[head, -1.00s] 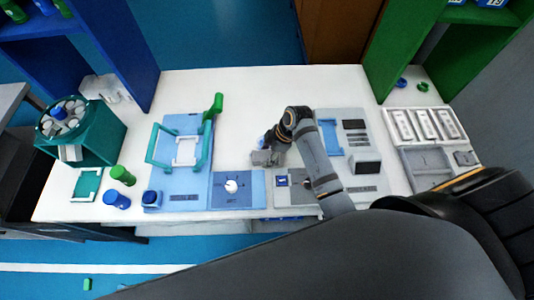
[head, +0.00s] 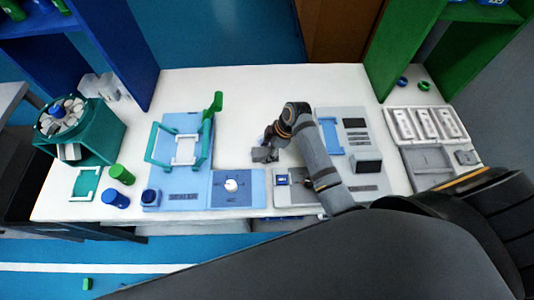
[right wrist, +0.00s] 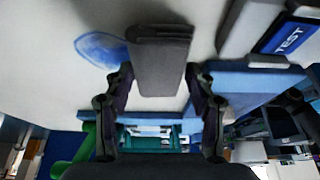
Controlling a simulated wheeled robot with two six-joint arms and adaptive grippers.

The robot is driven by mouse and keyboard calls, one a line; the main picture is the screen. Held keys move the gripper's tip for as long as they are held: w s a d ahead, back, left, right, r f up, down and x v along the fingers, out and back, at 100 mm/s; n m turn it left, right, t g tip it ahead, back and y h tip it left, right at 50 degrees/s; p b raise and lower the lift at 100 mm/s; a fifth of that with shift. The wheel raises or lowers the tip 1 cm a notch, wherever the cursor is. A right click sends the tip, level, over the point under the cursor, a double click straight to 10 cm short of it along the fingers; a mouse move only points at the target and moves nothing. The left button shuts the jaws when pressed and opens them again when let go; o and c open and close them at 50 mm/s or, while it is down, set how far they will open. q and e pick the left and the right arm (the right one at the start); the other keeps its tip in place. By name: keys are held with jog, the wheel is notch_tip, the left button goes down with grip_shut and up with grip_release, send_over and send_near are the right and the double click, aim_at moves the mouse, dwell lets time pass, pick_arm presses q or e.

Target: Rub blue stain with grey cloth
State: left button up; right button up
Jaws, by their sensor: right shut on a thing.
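The grey cloth (right wrist: 160,62) is a folded block pinched between the fingertips of my right gripper (right wrist: 160,78). The blue stain (right wrist: 101,48) is an oval blue patch on the white tabletop in the right wrist view. The cloth lies just beside the stain's right edge there and may cover a little of it. I cannot tell whether the cloth presses on the table. In the head view the cloth (head: 262,155) is near the middle of the table under my right gripper (head: 268,146), and the stain is mostly hidden. My left gripper is out of view.
A light-blue board (head: 178,188) with a teal-handled frame stands left of the cloth. Grey panels (head: 345,182) lie to the right. Green and blue bottles (head: 122,174) and a teal carousel box (head: 90,142) are at the far left. White table behind the cloth is clear.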

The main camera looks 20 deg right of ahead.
aim_at(262, 134)
jog(key=shift+w+d, duration=0.2)
jog(key=shift+w, duration=0.4)
jog(key=shift+w+d, duration=0.15)
jog(key=shift+w, duration=0.45)
jog(key=shift+w+d+f+b, duration=0.1)
jog(key=shift+w+d+b, duration=0.1)
jog(key=shift+w+b, duration=0.4)
jog(key=shift+w+d+f+b, duration=0.1)
jog(key=shift+w+d+b, duration=0.15)
jog(key=shift+w, duration=0.65)
jog(key=shift+w+d+r, duration=0.1)
jog(key=shift+w, duration=0.35)
jog(key=shift+w+d+b, duration=0.1)
jog(key=shift+w+b, duration=0.2)
jog(key=shift+b, duration=0.2)
jog(key=w, duration=0.1)
jog(key=b, duration=0.1)
jog(key=w, duration=0.1)
jog(key=shift+w+d+f+b, duration=0.3)
jog(key=shift+d, duration=0.05)
jog(key=shift+w+d+r, duration=0.1)
jog(key=shift+w, duration=0.2)
jog(key=shift+s+p, duration=0.25)
jog(key=shift+p, duration=0.25)
jog(key=s+p, duration=0.1)
jog(key=s+a+p, duration=0.1)
jog(key=s+p, duration=0.1)
jog(key=shift+p, duration=0.3)
jog(key=shift+s, duration=0.25)
